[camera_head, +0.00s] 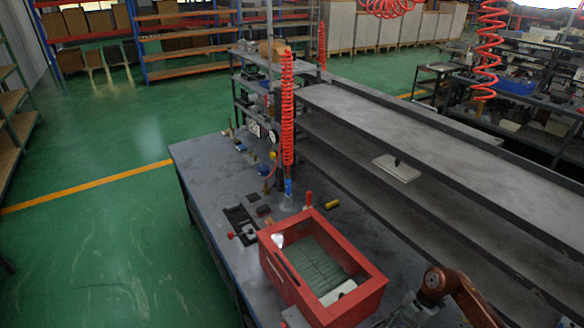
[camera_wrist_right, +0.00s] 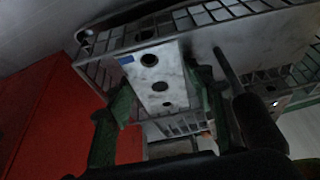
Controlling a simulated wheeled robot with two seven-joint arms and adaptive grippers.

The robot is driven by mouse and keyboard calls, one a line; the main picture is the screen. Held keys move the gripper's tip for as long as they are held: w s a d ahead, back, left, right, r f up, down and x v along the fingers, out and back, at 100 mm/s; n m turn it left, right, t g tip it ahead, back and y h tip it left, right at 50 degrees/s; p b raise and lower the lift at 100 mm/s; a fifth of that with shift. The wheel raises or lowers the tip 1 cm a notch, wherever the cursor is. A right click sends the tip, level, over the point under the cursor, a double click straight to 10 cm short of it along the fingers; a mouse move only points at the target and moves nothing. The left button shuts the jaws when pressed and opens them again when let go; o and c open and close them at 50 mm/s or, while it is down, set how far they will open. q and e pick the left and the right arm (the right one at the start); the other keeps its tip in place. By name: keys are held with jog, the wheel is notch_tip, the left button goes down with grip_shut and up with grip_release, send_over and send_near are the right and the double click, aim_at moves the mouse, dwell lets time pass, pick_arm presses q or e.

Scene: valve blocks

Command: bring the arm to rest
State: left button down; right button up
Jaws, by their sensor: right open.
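My right arm (camera_head: 452,290) comes in at the bottom right of the head view, beside the red box (camera_head: 325,268). My right gripper (camera_wrist_right: 163,90) is open in the right wrist view, one green finger on each side of a pale valve block (camera_wrist_right: 157,80). The block has several dark round holes and a small blue mark. It sits at a grey metal basket (camera_wrist_right: 210,15) with slotted sides; I cannot tell whether the fingers touch it. My left gripper is not in view.
The red box stands on the grey workbench (camera_head: 205,165) and holds grey-green parts and a pale piece. A red coiled hose (camera_head: 288,110) hangs over the bench. Green floor is clear at left.

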jog(key=shift+r+p, duration=0.3)
jog(key=shift+r, duration=2.2)
